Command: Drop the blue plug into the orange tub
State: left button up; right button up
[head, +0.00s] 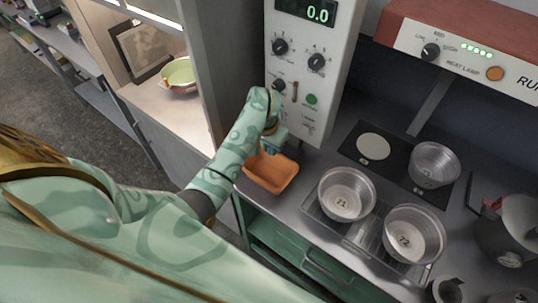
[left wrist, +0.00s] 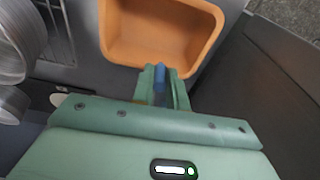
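The orange tub (head: 272,174) stands on the metal counter in the head view, to the left of the pan marked 71. It fills the upper middle of the left wrist view (left wrist: 160,62) and looks empty where I see inside it. The blue plug (left wrist: 159,76) is between the fingers of my left gripper (left wrist: 160,84), which is shut on it. Its tip points over the near edge of the tub. In the head view my left gripper (head: 272,143) is just above the tub's back left, and the plug is hidden there. My right gripper is not in view.
The pan marked 71 (head: 347,196) and the pan marked 72 (head: 414,235) stand right of the tub. Another pan (head: 435,165) is behind them on a dark plate. A control panel (head: 309,68) with knobs rises close behind my left gripper.

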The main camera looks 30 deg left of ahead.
pick_arm(q)
jog(key=o, duration=0.4)
notch_tip(320, 180, up, 16)
jog(key=s+p, duration=0.2)
jog(key=p, duration=0.2)
jog(key=shift+s+p, duration=0.2)
jog(key=shift+p, duration=0.2)
